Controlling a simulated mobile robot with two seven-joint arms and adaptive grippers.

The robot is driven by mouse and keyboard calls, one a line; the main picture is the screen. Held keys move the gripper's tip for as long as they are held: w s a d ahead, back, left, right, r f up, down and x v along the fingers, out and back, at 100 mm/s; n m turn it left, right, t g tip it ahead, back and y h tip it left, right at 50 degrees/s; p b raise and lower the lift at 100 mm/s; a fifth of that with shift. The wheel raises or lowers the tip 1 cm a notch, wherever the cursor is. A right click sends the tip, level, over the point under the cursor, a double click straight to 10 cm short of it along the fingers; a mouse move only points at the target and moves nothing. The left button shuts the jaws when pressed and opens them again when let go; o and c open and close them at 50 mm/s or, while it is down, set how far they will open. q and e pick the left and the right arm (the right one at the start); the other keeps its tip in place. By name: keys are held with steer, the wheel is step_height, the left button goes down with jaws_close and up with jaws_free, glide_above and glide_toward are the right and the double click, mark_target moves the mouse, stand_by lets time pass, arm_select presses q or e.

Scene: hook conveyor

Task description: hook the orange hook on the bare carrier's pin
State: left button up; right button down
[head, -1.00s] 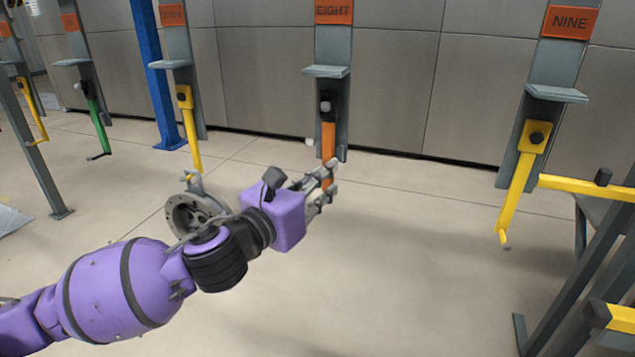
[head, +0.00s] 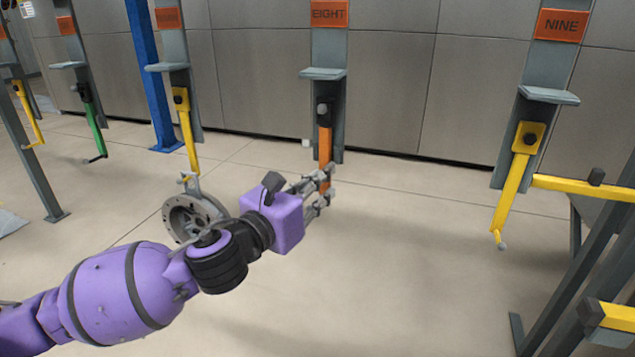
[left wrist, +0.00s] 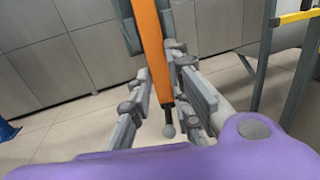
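The orange hook (head: 325,145) hangs nearly upright in front of the carrier marked EIGHT (head: 331,50). Its dark head overlaps a pale round pin end (head: 322,110) below the carrier's shelf; I cannot tell how fully the head sits on the pin. My left gripper (head: 325,184) has its fingers on both sides of the lower orange shank. In the left wrist view the orange hook (left wrist: 152,50) runs between the fingertips (left wrist: 158,78), which appear to close on it, and its dark, ball-ended tip shows below. My right gripper is out of view.
Carriers beside it hold yellow hooks (head: 512,193) and a green hook (head: 95,120). A grey flanged part (head: 180,217) hangs from the nearer left yellow hook, close to my arm. A grey and yellow frame (head: 580,190) stands at right. The middle floor is clear.

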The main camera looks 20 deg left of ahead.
arm_select(q)
steer(key=o, duration=0.4)
steer(key=shift+w, duration=0.1)
steer(key=shift+c, duration=0.2)
steer(key=v, duration=0.8)
steer(key=s+a+f+n+g+y+p, duration=0.1)
steer(key=s+a+f+n+g, duration=0.15)
steer(key=f+n, duration=0.6)
steer(key=s+a+f+n+g+y, duration=0.15)
steer(key=s+f+n, duration=0.3)
steer(key=f, duration=0.65)
steer(key=s+a+f+n+g+y+p, duration=0.1)
steer(key=s+f+n, duration=0.2)
steer(key=f+n, duration=0.55)
steer(key=s+d+f+n+g, duration=0.2)
steer(key=s+f+n, duration=0.6)
steer(key=s+f, duration=0.1)
steer(key=s+d+f+n+g+y, duration=0.1)
steer(key=s+d+f+n+g, duration=0.1)
steer(key=s+f+n, duration=0.7)
steer(key=s+d+f, duration=0.1)
steer(key=s, duration=0.2)
steer(key=shift+p, duration=0.3)
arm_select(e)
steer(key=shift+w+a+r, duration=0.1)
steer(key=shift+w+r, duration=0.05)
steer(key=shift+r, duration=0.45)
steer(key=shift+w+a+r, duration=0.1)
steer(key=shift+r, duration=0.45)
